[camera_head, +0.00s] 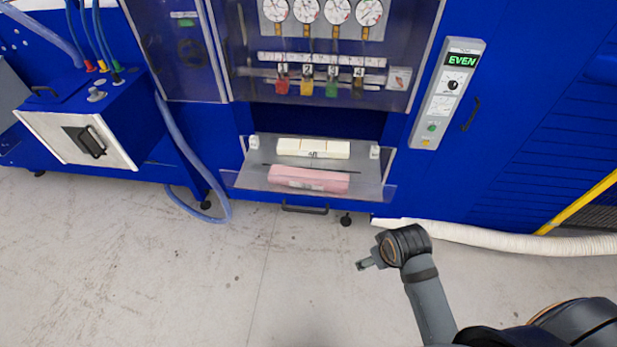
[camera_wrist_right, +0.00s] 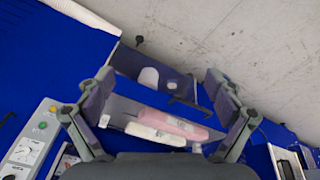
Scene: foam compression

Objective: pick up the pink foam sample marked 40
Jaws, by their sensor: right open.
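The pink foam sample (camera_head: 308,180) lies lengthwise on the front part of the machine's metal shelf (camera_head: 253,180) in the head view. It also shows in the right wrist view (camera_wrist_right: 172,122), between my open fingers but farther off. Its mark is too small to read. A cream foam block (camera_head: 313,148) lies behind it, marked with what looks like 40 or 45; the wrist view shows it too (camera_wrist_right: 155,135). My right gripper (camera_head: 362,265) is in front of and to the right of the shelf, apart from both blocks. In the wrist view its fingers (camera_wrist_right: 158,105) are spread and empty. My left gripper is not in view.
A clear guard (camera_head: 330,60) with gauges and coloured tags is above the shelf. A control panel reading EVEN (camera_head: 448,95) is at right. A pale hose (camera_head: 500,240) runs along the floor at right. The floor (camera_head: 200,280) in front is clear.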

